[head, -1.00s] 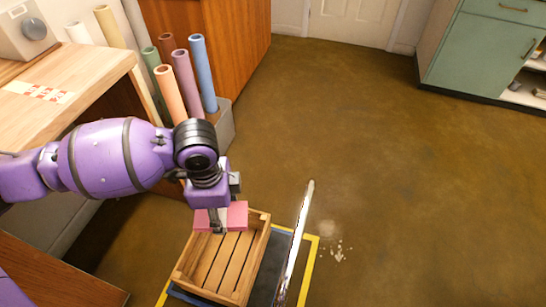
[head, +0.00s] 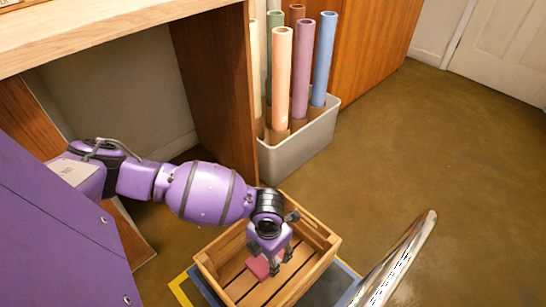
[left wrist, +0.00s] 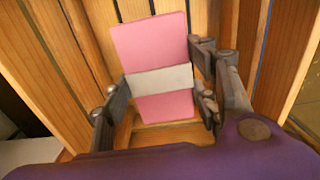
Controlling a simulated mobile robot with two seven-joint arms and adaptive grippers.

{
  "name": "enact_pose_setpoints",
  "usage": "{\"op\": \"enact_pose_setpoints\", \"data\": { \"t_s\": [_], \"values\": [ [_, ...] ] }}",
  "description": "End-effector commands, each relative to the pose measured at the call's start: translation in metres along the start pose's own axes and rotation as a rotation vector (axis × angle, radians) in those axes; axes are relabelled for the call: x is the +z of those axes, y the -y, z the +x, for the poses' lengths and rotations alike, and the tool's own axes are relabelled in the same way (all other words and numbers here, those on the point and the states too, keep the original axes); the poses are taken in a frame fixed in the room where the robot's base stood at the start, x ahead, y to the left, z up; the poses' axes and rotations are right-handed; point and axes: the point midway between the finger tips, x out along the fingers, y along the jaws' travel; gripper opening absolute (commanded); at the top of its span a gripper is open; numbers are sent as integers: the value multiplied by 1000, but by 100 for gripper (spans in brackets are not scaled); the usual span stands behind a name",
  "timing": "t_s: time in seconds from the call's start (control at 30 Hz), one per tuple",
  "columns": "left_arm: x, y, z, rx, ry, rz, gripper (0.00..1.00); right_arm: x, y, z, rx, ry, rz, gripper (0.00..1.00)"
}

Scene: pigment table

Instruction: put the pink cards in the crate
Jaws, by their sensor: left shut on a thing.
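The pink cards (left wrist: 152,43) are a flat pink stack with a pale band around the middle, seen in the left wrist view. My left gripper (left wrist: 160,90) is shut on them, with a finger at each side edge. In the head view the gripper (head: 281,261) points down within the outline of the wooden slatted crate (head: 318,228), and part of the pink cards (head: 258,268) shows beside its fingers. Crate slats and walls surround the cards in the wrist view. Whether the cards touch the crate floor I cannot tell. My right gripper is not in view.
The crate stands on a dark mat with a yellow border (head: 180,289). A grey bin (head: 300,150) of coloured tubes stands behind it, beside a wooden bench (head: 120,30). A shiny metal bar (head: 398,262) rises at the right. Open brown floor lies beyond.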

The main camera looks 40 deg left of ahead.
Motion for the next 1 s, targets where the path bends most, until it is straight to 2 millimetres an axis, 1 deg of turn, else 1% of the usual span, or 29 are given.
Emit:
{"op": "enact_pose_setpoints", "data": {
  "t_s": [0.03,0.17,0.3,0.53,0.7,0.73,0.8,1.0],
  "values": [
    [0,-1,7,-1,0,19,23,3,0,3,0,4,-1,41],
    [0,0,22,-3,0,39,23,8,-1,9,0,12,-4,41],
    [0,-1,47,-1,-2,37,23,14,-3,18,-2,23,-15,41],
    [0,0,70,-2,0,36,23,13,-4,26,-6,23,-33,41],
    [0,-1,100,-1,-1,36,23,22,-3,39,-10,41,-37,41],
    [0,0,103,-1,-1,36,23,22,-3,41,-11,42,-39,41],
    [1,-1,106,-1,1,36,23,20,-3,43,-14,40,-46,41],
    [1,-1,104,-1,3,37,23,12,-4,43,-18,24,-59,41]
  ]
}}
